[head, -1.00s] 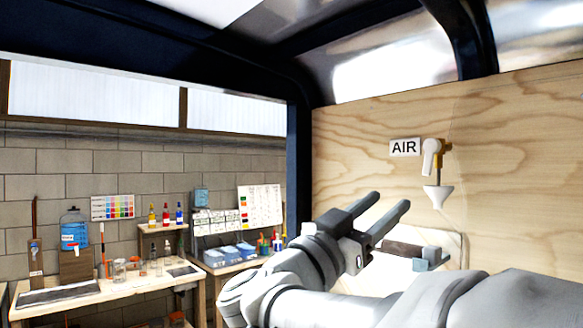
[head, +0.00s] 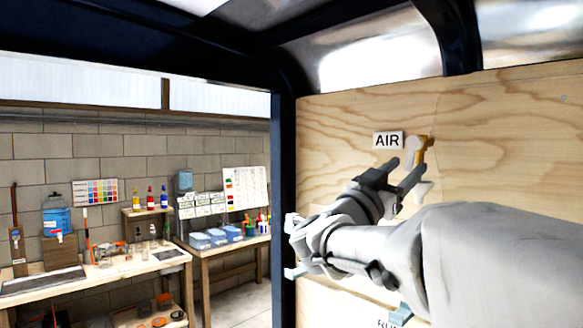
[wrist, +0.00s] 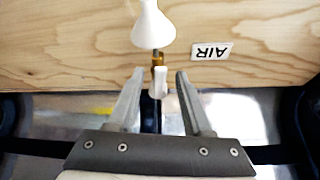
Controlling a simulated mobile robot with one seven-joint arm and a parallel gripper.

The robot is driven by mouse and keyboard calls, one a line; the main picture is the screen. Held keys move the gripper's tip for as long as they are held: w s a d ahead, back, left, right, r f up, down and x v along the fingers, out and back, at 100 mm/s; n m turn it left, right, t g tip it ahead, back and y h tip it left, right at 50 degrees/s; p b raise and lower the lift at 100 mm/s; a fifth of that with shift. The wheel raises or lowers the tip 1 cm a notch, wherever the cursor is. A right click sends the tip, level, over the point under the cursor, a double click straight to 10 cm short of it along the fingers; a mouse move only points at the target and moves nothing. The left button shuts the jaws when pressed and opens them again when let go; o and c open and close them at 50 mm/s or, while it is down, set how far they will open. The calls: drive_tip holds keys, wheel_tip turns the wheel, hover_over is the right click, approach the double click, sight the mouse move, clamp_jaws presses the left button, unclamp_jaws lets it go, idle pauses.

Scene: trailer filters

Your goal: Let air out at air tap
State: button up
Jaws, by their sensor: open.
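The air tap (head: 421,148) is on the plywood wall, just right of the white AIR sign (head: 388,140). It has a brass body and a white lever. In the wrist view, the white lever (wrist: 158,82) and brass body (wrist: 159,58) show, with the AIR sign (wrist: 212,51) to the right. A white funnel (head: 423,190) is below the tap, partly hidden by my gripper; it shows in the wrist view too (wrist: 153,27). My gripper (head: 406,170) is open and empty near the tap. In the wrist view, its fingers (wrist: 158,85) appear on either side of the lever; contact cannot be told.
The plywood wall (head: 500,130) is close behind the tap. A dark frame post (head: 284,190) stands left of my arm. Beyond it are workbenches (head: 130,268) with bottles and blue bins. A small grey-blue item (head: 400,312) sits below my arm.

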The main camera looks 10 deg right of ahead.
clamp_jaws()
drive_tip(key=shift+w+a+m, duration=0.1)
drive_tip(key=shift+m, duration=0.3)
drive_tip(key=w+a+r+m+g, duration=0.1)
drive_tip(key=m+g, duration=0.3)
drive_tip(key=m, duration=0.5)
drive_tip(key=w+a+r+m+g+y, duration=0.1)
drive_tip(key=w+r+m+g, duration=0.1)
drive_tip(key=m, duration=0.7)
drive_tip(key=shift+a+r+m+g+b, duration=0.15)
drive_tip(key=shift+r+m+g+b, duration=0.25)
drive_tip(key=shift+r+g, duration=0.55)
unclamp_jaws()
drive_tip(key=shift+a, duration=0.1)
